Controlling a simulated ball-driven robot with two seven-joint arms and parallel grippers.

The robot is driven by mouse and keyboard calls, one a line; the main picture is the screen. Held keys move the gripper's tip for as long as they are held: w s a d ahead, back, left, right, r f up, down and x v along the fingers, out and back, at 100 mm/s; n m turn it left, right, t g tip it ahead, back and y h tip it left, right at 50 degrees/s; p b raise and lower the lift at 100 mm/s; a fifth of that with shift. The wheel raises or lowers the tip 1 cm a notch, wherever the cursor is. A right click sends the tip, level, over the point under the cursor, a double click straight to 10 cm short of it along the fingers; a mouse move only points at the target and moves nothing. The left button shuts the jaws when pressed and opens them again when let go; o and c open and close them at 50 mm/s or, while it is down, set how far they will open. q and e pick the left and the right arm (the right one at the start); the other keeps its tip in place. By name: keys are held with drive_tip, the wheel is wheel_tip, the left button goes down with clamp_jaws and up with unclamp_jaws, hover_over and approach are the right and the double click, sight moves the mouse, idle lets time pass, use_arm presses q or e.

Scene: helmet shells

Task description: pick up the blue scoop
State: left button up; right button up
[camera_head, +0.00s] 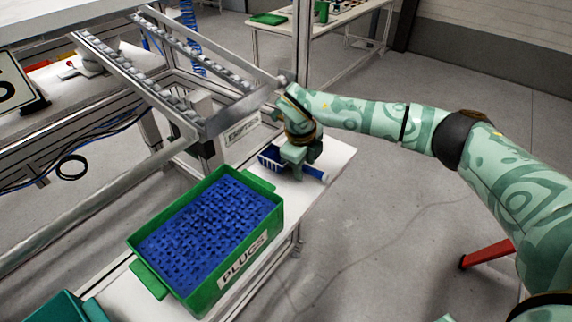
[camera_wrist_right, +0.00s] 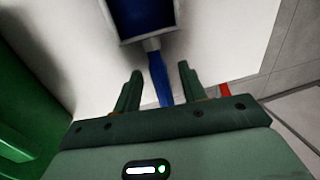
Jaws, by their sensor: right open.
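The blue scoop (camera_head: 269,158) lies on the white table behind the green crate of blue plugs, its handle (camera_head: 313,173) pointing right. My right gripper (camera_head: 296,168) is right over the scoop and hides its middle. In the right wrist view the scoop's blue bowl (camera_wrist_right: 143,16) is at the top and its handle (camera_wrist_right: 160,80) runs down between the fingers of my open right gripper (camera_wrist_right: 158,82). I cannot tell whether the fingers touch the handle. My left gripper is not in view.
The green crate (camera_head: 212,292), labelled PLUGS and full of blue plugs, stands on the white table (camera_head: 338,160) just in front of the scoop. A metal roller rail (camera_head: 180,85) ends just behind the table. The table's right edge is close to the handle.

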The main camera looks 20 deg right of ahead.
sight(304, 166)
drive_tip(key=shift+f, duration=0.1)
clamp_jaws()
drive_tip(key=shift+r, duration=0.45)
wheel_tip(304, 166, up, 3)
drive_tip(key=shift+w+f+p, duration=0.1)
drive_tip(key=shift+f+p, duration=0.1)
drive_tip(key=shift+p, duration=0.2)
drive_tip(key=s+a+r+p, duration=0.2)
drive_tip(key=s+a+r, duration=0.1)
drive_tip(key=s+r, duration=0.6)
drive_tip(key=s, duration=0.4)
drive_tip(key=shift+s+a+r, duration=0.3)
drive_tip(key=shift+s, duration=0.05)
